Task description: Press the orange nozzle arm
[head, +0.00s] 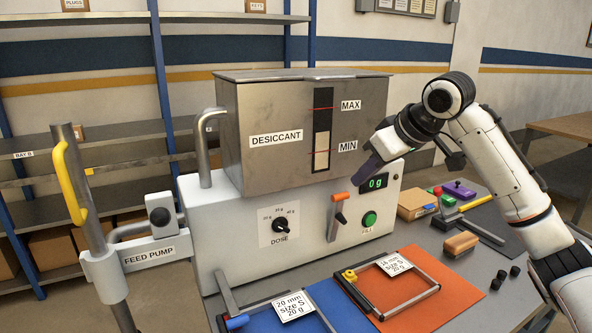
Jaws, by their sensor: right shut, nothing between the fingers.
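The orange nozzle arm (340,197) is a short lever with an orange end and a dark tip, on the front of the white machine base (210,225), left of the green button. My right gripper (360,178) is shut and empty. Its dark purple fingers point down and left, just above and right of the orange end in the picture. I cannot tell how far apart they are in depth. The gripper partly overlaps the area beside the "0 g" display (376,182). My left gripper is not in view.
A steel desiccant hopper (245,110) stands on the base. The green fill button (369,219) and dose knob (280,226) flank the lever. Below lie a blue mat (335,300) and an orange mat (445,270) with frames. Tools and blocks lie at right. A feed pump (145,255) stands left.

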